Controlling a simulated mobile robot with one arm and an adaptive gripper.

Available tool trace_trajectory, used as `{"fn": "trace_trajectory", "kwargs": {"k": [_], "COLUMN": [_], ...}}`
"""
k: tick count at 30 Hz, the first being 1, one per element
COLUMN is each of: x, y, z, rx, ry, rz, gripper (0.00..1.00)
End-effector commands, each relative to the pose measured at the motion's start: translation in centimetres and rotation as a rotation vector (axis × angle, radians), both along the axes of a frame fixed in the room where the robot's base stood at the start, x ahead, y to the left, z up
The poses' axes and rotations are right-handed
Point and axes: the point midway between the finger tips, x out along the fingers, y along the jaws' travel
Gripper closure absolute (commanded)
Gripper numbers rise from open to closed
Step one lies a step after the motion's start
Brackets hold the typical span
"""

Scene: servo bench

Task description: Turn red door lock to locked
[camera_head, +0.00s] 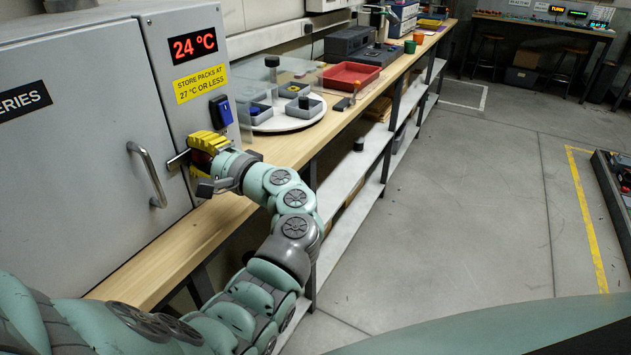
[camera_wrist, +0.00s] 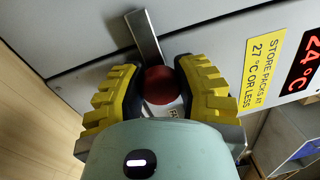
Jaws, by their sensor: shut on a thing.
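The red door lock (camera_wrist: 161,85) is a round red knob on the front of a grey cabinet (camera_head: 90,150). In the wrist view it sits between the two yellow ribbed fingers of my gripper (camera_wrist: 160,90), which is shut on it. A flat metal bar (camera_wrist: 143,36) extends from the knob and crosses the seam beside the door. In the head view my gripper (camera_head: 207,148) covers most of the lock, and the bar (camera_head: 178,159) sticks out to its left, nearly level. A small label (camera_wrist: 176,112) below the knob is mostly hidden.
A door handle (camera_head: 150,176) stands out left of the lock. A blue switch (camera_head: 220,111), a yellow sign (camera_head: 200,84) and a red 24 °C display (camera_head: 193,46) are above it. A round white turntable (camera_head: 287,117) with grey bins is on the wooden bench to the right.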

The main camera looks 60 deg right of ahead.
Motion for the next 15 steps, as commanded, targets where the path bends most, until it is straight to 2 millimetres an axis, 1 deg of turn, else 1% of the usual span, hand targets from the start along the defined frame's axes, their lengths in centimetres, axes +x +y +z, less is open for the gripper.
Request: {"fn": "trace_trajectory", "kwargs": {"k": [13, 14, 15], "x": [-0.03, -0.03, -0.03], "y": [0.02, 0.01, 0.01], "z": [0.13, 0.13, 0.12], "rx": [-0.01, -0.01, -0.009], "ry": [-0.003, -0.003, -0.003], "rz": [0.002, 0.001, 0.001], "gripper": [1.0, 0.63, 0.59]}}
